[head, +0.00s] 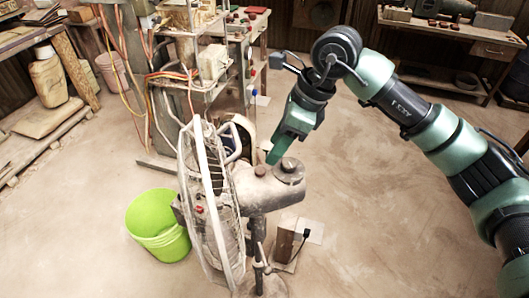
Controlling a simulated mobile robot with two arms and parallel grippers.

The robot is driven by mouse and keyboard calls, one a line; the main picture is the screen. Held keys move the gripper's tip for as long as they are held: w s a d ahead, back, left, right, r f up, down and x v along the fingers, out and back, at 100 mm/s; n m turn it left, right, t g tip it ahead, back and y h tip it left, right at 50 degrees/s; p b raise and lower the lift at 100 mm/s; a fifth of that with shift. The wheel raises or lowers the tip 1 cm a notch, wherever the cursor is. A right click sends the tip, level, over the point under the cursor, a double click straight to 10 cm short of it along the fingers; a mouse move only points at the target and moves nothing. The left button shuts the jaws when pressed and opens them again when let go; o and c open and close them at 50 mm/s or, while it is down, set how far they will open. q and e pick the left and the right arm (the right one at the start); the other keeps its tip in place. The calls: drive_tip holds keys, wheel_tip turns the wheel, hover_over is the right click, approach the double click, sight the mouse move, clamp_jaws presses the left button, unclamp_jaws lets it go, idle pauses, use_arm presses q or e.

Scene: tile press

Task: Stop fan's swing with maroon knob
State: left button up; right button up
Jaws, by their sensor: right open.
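A dusty pedestal fan (205,200) stands in the middle of the floor, its wire cage facing left and its motor housing (265,192) behind it to the right. A small brownish-maroon knob (260,171) sits on top of the housing, beside a larger round grey cap (289,168). My right gripper (275,156) comes down from the upper right, with its green fingers open just above and beside the knob. I cannot tell whether a finger touches it. My left gripper is not in view.
A lime-green bucket (158,230) stands left of the fan. A cluttered press bench with orange cables (150,80) is behind it. A wooden workbench (455,28) stands at the back right. The floor to the right of the fan is mostly clear.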

sight(262, 171)
drive_tip(key=p+x, duration=0.1)
drive_tip(key=x, duration=0.1)
drive_tip(key=s+x, duration=0.1)
drive_tip(key=x, duration=0.1)
drive_tip(key=shift+a+f+p, duration=0.3)
drive_tip(key=shift+p, duration=0.1)
drive_tip(key=shift+x, duration=1.05)
drive_tip(key=shift+w+d, duration=0.1)
drive_tip(key=shift+w, duration=0.05)
drive_tip(key=shift+w+f, duration=0.1)
clamp_jaws()
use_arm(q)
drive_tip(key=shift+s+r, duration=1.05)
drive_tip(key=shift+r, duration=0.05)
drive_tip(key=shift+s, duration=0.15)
use_arm(e)
drive_tip(key=shift+f, duration=0.2)
